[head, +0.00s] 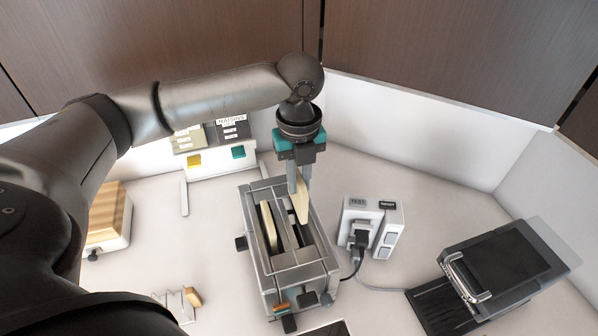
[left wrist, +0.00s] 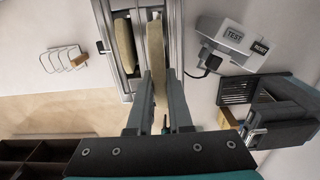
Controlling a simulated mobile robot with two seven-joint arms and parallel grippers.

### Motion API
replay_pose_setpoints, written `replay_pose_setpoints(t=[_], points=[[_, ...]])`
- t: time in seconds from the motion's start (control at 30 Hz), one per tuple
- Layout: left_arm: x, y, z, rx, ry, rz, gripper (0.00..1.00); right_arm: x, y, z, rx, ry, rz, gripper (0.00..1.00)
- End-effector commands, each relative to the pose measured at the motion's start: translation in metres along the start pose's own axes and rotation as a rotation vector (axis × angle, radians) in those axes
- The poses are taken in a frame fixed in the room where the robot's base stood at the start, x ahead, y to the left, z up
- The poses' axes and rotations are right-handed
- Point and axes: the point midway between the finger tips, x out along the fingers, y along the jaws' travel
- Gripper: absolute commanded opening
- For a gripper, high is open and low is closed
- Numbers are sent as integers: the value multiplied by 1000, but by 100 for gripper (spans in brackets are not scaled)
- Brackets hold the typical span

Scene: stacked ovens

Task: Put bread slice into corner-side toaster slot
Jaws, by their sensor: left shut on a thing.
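The metal toaster (head: 292,272) stands on the counter near the corner, with two long slots. One bread slice (head: 268,226) sits in its left slot and also shows in the left wrist view (left wrist: 125,45). My left gripper (head: 298,178) is shut on another bread slice (head: 301,203), held upright over the right slot, the side nearer the outlet. In the left wrist view this held slice (left wrist: 155,50) stands between the fingers, lined up lengthwise with the slot. Its lower edge is hard to make out, so I cannot tell how deep it is. My right gripper is not in view.
A white outlet box (head: 371,225) with a plugged cord stands right of the toaster. A dark appliance (head: 500,262) is farther right. A wire rack (head: 178,302) with a brown piece is at the lower left, and a wooden-topped box (head: 107,220) is at the left. Cabinets hang above.

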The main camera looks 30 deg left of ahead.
Motion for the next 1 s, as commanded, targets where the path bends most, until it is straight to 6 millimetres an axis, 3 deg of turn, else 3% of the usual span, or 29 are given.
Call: replay_pose_setpoints(t=[0.03, 0.13, 0.53, 1.0], points=[[0, 0, 0, -1, 0, 0, 0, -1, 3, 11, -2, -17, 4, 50], [0, 0, 0, -1, 0, 1, 0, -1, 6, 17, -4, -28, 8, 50], [18, 0, 0, 0, 1, 2, 0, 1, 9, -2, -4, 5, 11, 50], [57, 0, -1, -1, 1, 1, 0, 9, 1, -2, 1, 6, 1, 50]])
